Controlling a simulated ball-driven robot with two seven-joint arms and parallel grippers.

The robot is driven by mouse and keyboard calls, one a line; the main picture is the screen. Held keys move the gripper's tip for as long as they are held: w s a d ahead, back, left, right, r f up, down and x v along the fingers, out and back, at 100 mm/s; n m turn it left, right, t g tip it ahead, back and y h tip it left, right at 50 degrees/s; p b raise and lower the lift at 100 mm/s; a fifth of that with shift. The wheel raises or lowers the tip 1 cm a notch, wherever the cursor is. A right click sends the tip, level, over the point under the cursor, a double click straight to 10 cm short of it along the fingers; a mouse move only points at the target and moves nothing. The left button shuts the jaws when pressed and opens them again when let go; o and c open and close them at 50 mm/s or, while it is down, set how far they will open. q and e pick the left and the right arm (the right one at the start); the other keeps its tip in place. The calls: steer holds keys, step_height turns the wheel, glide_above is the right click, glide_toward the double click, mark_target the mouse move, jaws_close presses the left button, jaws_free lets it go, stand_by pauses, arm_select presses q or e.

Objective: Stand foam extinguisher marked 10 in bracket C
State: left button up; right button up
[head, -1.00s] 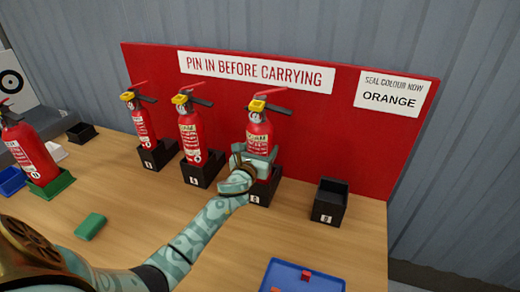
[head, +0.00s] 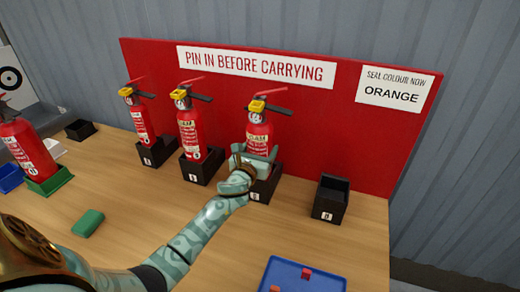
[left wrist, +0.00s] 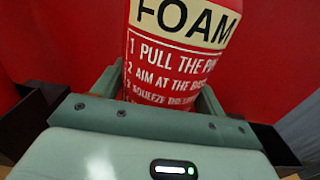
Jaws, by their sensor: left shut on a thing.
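My left gripper (head: 259,158) is shut around the lower body of a red extinguisher (head: 259,130) with a yellow collar and a cream label. In the left wrist view the extinguisher (left wrist: 180,65) reads FOAM and sits between the fingers; no number shows there. It is upright, with its base down in the third black bracket (head: 266,190) from the left; the hand hides part of the bracket. That bracket's letter is too small to read. My right gripper is not in view.
Two extinguishers (head: 140,118) (head: 190,130) stand in brackets to the left. An empty black bracket (head: 330,200) is at right. A larger extinguisher (head: 27,148) stands in a green holder at far left. A green block (head: 88,223) and blue tray (head: 287,264) lie in front. A red board (head: 340,130) stands behind.

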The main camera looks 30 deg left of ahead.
arm_select(q)
steer(key=shift+w+r, duration=0.1)
steer(key=shift+r, duration=0.25)
steer(key=o, duration=1.5)
steer(key=shift+o, duration=0.2)
steer(key=shift+s+f, duration=0.2)
steer(key=shift+f, duration=0.25)
steer(key=p+v, duration=0.1)
steer(key=v, duration=1.5)
steer(key=shift+d+r+p, duration=0.2)
steer(key=shift+r+p, duration=0.15)
steer(key=shift+s, duration=0.1)
